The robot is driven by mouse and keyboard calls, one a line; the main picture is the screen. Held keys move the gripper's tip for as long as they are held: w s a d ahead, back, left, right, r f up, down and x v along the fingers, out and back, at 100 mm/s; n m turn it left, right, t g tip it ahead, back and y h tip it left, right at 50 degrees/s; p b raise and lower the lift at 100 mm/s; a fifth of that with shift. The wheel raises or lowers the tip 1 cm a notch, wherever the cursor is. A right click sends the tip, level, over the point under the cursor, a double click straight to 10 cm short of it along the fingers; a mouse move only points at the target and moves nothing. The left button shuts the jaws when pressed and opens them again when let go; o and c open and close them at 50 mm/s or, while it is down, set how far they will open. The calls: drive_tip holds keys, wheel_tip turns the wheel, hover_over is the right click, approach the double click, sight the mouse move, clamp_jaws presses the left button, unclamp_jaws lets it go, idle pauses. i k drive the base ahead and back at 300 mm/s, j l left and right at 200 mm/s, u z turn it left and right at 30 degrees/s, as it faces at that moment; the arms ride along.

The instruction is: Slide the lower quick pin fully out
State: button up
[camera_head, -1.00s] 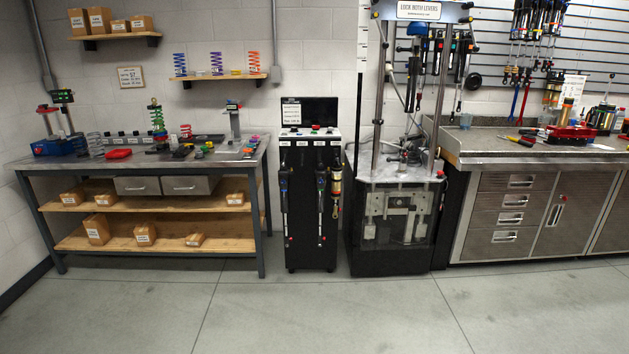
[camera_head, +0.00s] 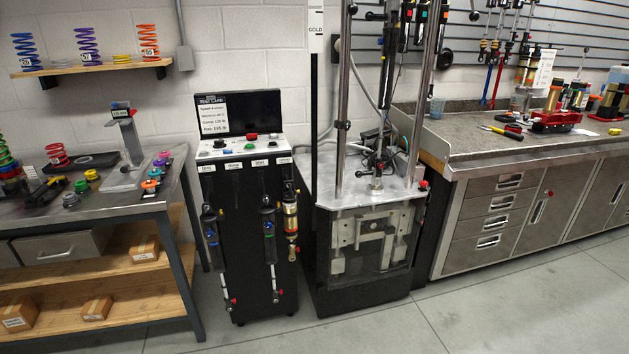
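The shock dyno (camera_head: 366,196) stands right of centre, with two upright steel posts and a grey top plate. A dark lower mount with a small rod (camera_head: 377,170) rises from the plate between the posts. The lower quick pin is too small to make out there. Dark shock parts (camera_head: 397,40) hang between the posts at the top edge of the picture. The dyno's upper part is cut off. My gripper is not in view.
A black console (camera_head: 240,190) with buttons and hanging shocks stands left of the dyno. A workbench (camera_head: 90,208) is at far left. A steel cabinet counter (camera_head: 500,150) adjoins at right. The grey floor (camera_head: 400,325) in front is clear.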

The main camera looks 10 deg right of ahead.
sight(358, 174)
drive_tip(key=i+j+z, duration=0.1)
drive_tip(key=i+z, duration=0.15)
drive_tip(key=i, duration=0.2)
drive_tip(key=i+j+z, duration=0.25)
drive_tip(key=i, duration=0.2)
drive_tip(key=i+j, duration=0.15)
drive_tip(key=i, duration=0.35)
drive_tip(key=i+j+z, duration=0.1)
drive_tip(key=i, duration=0.4)
drive_tip(key=j, duration=0.05)
